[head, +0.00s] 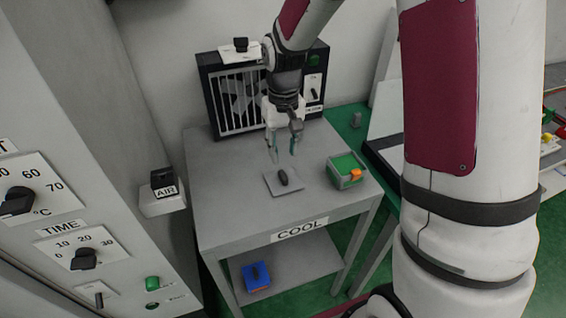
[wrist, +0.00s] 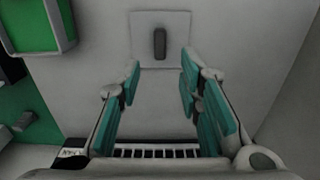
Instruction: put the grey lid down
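The grey lid (head: 276,186) is a flat square plate with a dark upright handle (head: 283,177). It lies on the grey table marked COOL (head: 225,205). In the wrist view the lid (wrist: 145,50) and its dark handle (wrist: 160,43) are beyond my fingertips. My gripper (head: 282,152) is above the lid, pointing down, with its teal-padded fingers apart. In the wrist view my gripper (wrist: 158,82) is open and empty, with a gap between it and the handle.
A grey box with a green inside and an orange part (head: 346,172) stands right of the lid. A barred fan unit (head: 240,100) stands at the table's back. A blue box (head: 256,276) is on the lower shelf. The table's front left is clear.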

